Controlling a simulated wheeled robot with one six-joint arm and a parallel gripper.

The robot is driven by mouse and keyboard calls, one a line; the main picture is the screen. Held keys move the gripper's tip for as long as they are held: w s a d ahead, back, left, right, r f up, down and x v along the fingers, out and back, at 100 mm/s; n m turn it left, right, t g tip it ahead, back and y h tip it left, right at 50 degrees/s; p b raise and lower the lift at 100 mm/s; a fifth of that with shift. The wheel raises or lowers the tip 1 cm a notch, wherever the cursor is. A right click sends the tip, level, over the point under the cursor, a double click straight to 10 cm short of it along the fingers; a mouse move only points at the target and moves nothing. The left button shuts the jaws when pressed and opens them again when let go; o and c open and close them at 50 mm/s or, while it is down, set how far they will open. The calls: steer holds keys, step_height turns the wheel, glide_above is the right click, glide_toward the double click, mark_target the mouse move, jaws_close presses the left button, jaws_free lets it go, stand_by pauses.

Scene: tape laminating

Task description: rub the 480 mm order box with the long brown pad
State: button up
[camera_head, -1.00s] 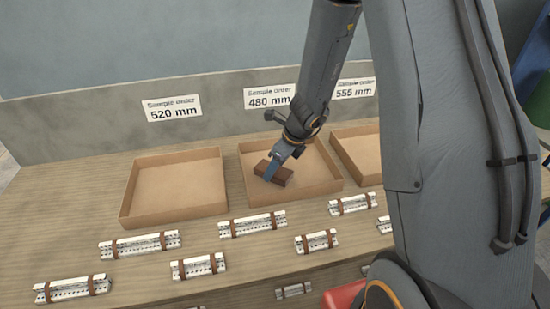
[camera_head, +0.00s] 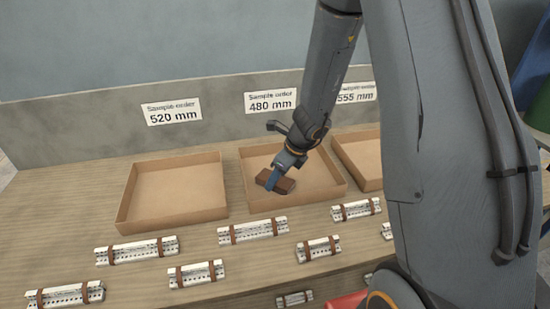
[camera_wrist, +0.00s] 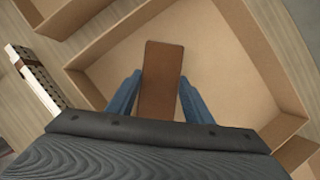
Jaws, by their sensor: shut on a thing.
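The long brown pad (camera_head: 284,186) is held between the two blue fingers of my gripper (camera_head: 273,184), inside the open tan 480 mm order box (camera_head: 318,178). In the wrist view the flat pad (camera_wrist: 161,72) lies lengthwise between the fingers of my gripper (camera_wrist: 160,102), with the box floor (camera_wrist: 215,65) around it. The pad is over the front middle of the box floor. I cannot tell whether it touches the floor. The label for 480 mm (camera_head: 270,101) is on the wall behind the box.
The 520 mm box (camera_head: 175,190) stands to the left and the 555 mm box (camera_head: 362,155) to the right, close by. Several white strapped bundles, such as one bundle (camera_head: 252,229), lie on the wooden table (camera_head: 70,230) in front of the boxes.

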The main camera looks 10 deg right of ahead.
steer(key=shift+a+r+p, duration=0.2)
steer(key=shift+a+p, duration=0.05)
steer(key=shift+p, duration=0.25)
step_height(320, 180, up, 3)
steer(key=shift+s+d+f+p, duration=0.1)
steer(key=shift+s+f+p, duration=0.1)
steer(key=shift+p, duration=0.55)
step_height(320, 180, up, 5)
steer(key=p, duration=0.6)
steer(key=shift+w, duration=0.15)
